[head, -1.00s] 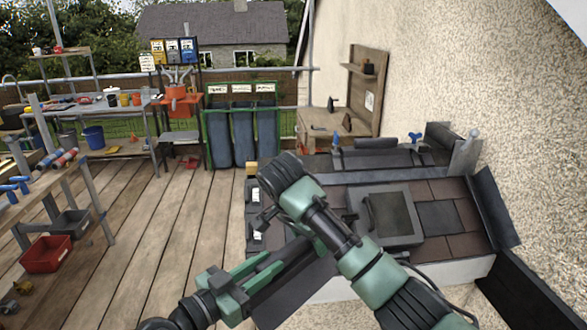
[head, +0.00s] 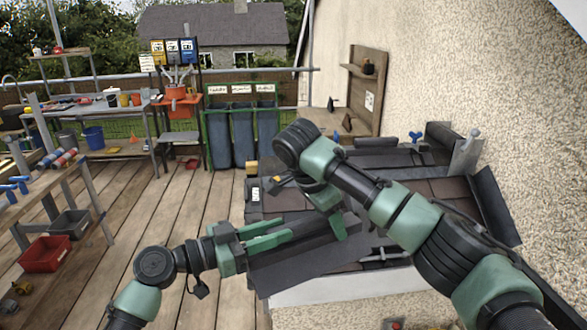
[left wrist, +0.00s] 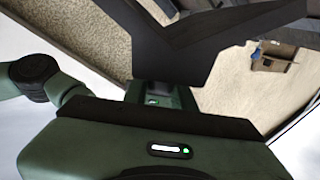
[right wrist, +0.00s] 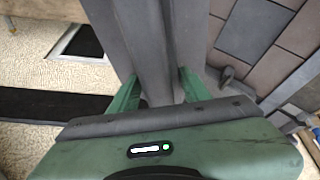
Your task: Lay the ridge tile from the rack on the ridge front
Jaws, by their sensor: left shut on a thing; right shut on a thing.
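The ridge tile (head: 283,272) is a long, dark grey angled piece, held level above the near part of the roof model. My left gripper (head: 288,232) is shut on its left part. My right gripper (head: 340,226) is shut on it further right, partly hidden by my right arm. The tile also shows close up in the left wrist view (left wrist: 185,35) and in the right wrist view (right wrist: 148,40), between the green fingers. Dark pieces along the roof's top (head: 372,160) show behind my arm. The front of the ridge cannot be made out clearly.
Brown roof tiles (head: 450,190) lie beyond the held tile, and a dark upright board (head: 493,205) edges the roof at right. The rendered wall (head: 500,90) rises close on the right. Wooden decking (head: 180,210) is clear at left.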

